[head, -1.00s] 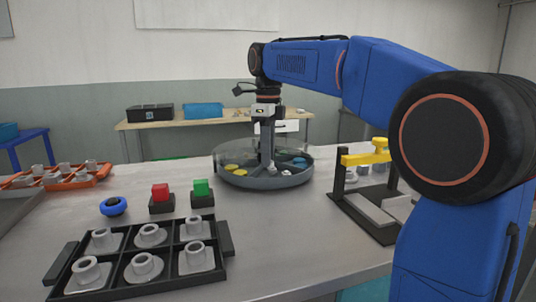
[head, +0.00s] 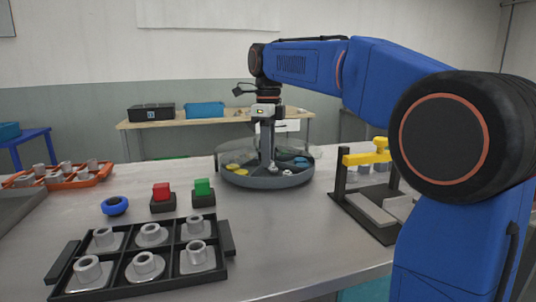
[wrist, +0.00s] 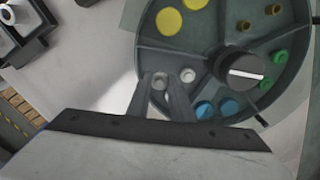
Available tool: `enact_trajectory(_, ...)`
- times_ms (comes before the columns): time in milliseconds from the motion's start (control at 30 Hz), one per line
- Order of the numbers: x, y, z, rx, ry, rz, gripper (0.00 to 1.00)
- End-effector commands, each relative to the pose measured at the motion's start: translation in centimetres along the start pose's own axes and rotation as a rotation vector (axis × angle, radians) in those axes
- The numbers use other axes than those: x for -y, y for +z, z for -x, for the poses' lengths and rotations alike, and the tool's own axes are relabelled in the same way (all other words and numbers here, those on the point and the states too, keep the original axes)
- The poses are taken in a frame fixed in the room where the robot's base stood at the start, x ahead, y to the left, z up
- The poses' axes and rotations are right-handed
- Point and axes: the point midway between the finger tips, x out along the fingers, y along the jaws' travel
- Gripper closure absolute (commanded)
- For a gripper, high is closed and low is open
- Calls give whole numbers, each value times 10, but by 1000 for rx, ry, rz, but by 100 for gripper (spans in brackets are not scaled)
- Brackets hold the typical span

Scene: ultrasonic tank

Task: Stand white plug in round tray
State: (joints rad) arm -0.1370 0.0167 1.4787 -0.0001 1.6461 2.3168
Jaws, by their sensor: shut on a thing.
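The round tray (head: 266,181) is a grey, divided dish with clear walls, standing on the metal table. In the wrist view the tray (wrist: 150,50) shows a black central knob (wrist: 240,68). My gripper (head: 268,163) points straight down into the tray. In the wrist view my gripper (wrist: 161,84) is shut on a white plug (wrist: 160,80), seen end-on between the fingertips, over a grey compartment. A second white plug (wrist: 187,75) is just right of the fingers in that compartment. I cannot tell whether the held plug touches the tray floor.
Other compartments hold yellow discs (wrist: 169,21), blue (wrist: 228,106), green (wrist: 279,56) and brassy pieces (wrist: 272,10). A black rack of grey flanged parts (head: 133,289), red (head: 162,191) and green (head: 203,187) buttons stand left. A black frame with a yellow clamp (head: 367,158) stands right.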

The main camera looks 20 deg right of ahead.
Motion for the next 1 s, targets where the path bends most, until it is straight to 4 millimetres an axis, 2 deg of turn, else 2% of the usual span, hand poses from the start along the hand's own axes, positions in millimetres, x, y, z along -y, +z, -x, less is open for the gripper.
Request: enact_trajectory(1000,0,0,-12,0,0,0,100)
